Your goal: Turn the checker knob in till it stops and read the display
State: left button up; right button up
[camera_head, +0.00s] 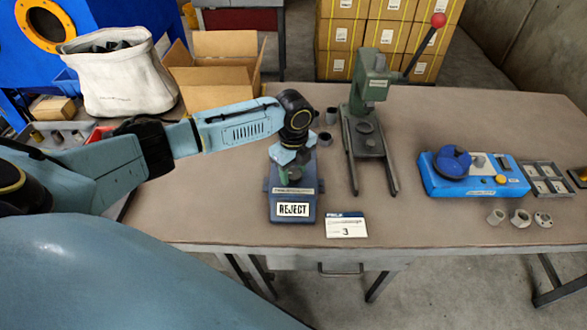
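The checker (306,205) is a dark blue box near the front middle of the table, with a green upper part. Its display (293,209) reads REJECT. My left arm reaches in from the left, and my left gripper (291,158) points down over the top of the checker, at the place of the knob. The gripper and wrist cover the knob, so I cannot tell its angle or whether the fingers are closed on it. My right gripper is not in view.
A white card marked 3 (346,226) lies right of the checker. A green lever press (370,100) stands behind it. A blue fixture (450,178), a metal tray (549,178) and small metal parts (519,218) are at the right. A cardboard box (215,92) and canvas bag (120,80) stand left.

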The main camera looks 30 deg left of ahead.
aim_at(293, 173)
pick_arm(q)
jog(key=c, duration=0.5)
jog(key=n+p, duration=0.1)
jog(key=p, duration=0.1)
jog(key=n+p, duration=0.1)
jog(key=p, duration=0.1)
jog(key=shift+r+n+p, duration=0.25)
jog(key=shift+n+p, duration=0.1)
jog(key=shift+n, duration=0.05)
jog(key=shift+c, duration=0.2)
jog(key=shift+f+n+p, duration=0.1)
jog(key=shift+n+p, duration=0.4)
jog(key=shift+n, duration=0.1)
jog(key=shift+f, duration=0.1)
jog(key=o, duration=1)
notch_tip(293, 173, up, 13)
jog(key=shift+r+p, duration=0.2)
jog(key=shift+p, duration=0.35)
